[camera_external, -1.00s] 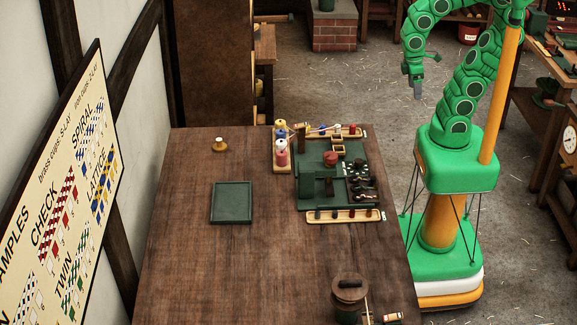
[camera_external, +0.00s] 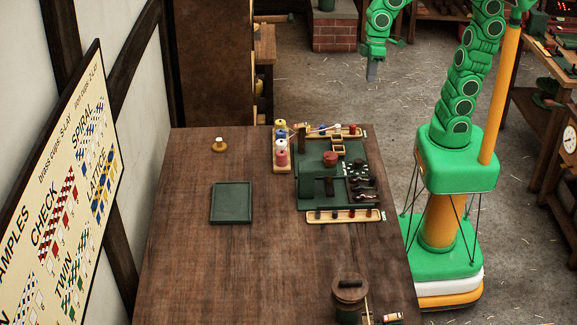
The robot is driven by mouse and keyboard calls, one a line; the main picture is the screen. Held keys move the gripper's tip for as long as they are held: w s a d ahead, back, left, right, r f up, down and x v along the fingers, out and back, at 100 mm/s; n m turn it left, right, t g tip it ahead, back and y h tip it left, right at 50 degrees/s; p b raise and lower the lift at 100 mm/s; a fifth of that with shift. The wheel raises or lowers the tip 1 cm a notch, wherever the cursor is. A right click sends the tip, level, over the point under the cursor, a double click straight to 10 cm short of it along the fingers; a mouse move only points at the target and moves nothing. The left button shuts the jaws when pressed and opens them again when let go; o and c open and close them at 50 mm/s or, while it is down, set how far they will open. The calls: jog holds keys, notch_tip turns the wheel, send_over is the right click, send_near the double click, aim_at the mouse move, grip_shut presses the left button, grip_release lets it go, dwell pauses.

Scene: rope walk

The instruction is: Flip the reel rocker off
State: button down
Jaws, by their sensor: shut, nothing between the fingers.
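A dark green machine (camera_external: 312,190) with a red knob (camera_external: 330,158) on top stands at the back right of the wooden table. Several small dark switches or levers (camera_external: 366,188) sit along its right side. They are too small for me to tell which one is the reel rocker or how it is set. My gripper (camera_external: 372,72) is shut and empty. It hangs in the air pointing down, beyond the table's back edge and up from the machine in the picture, touching nothing.
Colored spools (camera_external: 282,150) stand at the machine's left. A tray with dark pegs (camera_external: 344,215) lies in front of it. A green square tray (camera_external: 231,203) and a small brass piece (camera_external: 219,144) sit farther left. A lidded pot (camera_external: 349,295) stands near the front. The table's middle is clear.

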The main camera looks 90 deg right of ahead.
jog(key=w+a+r+n+t+y, duration=0.1)
jog(key=w+a+r, duration=0.5)
jog(key=w, duration=0.5)
jog(key=w+a+f+n, duration=0.1)
jog(key=w+a+n, duration=0.3)
jog(key=w+a, duration=0.95)
jog(key=s+a+f+n, duration=0.2)
jog(key=a+f, duration=0.2)
jog(key=a, duration=0.7)
jog(key=s+a+f+n, duration=0.25)
jog(key=a+f, duration=0.25)
jog(key=a, duration=0.6)
jog(key=s+a+f+n, duration=0.15)
jog(key=a+f, duration=0.25)
jog(key=a, duration=0.6)
jog(key=s+a+f+n+g, duration=0.1)
jog(key=s+a+f+n, duration=0.2)
jog(key=s+a, duration=0.5)
jog(key=s+a+f+n+g, duration=0.2)
jog(key=s+a+f, duration=0.3)
jog(key=s+a, duration=0.3)
jog(key=shift+a+f+n, duration=0.35)
jog(key=shift+a+n, duration=0.05)
jog(key=shift+a, duration=0.35)
